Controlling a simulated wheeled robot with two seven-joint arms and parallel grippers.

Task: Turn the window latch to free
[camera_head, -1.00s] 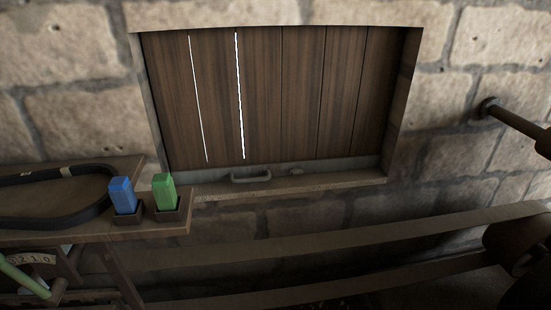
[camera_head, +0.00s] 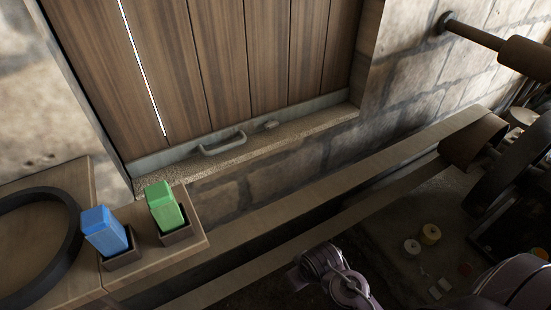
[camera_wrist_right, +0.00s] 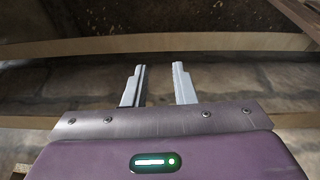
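The wooden plank shutter (camera_head: 235,60) of the window stands closed in its stone opening. On the grey rail along its bottom are a bar handle (camera_head: 222,145) and, just right of it, a small grey piece (camera_head: 265,126) that looks like the latch; its exact setting is too small to tell. My right gripper (camera_wrist_right: 160,84) is open and empty in the right wrist view, with a flat beam and stone wall beyond its fingers. Neither handle nor latch shows in that view. My left gripper is not in view.
A wooden table (camera_head: 192,247) at lower left holds a blue block (camera_head: 104,231), a green block (camera_head: 164,207) and a black belt (camera_head: 68,245). A long flat belt loop (camera_head: 310,192) runs below the sill toward a drum (camera_head: 474,139). A rod (camera_head: 478,38) juts from the wall.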

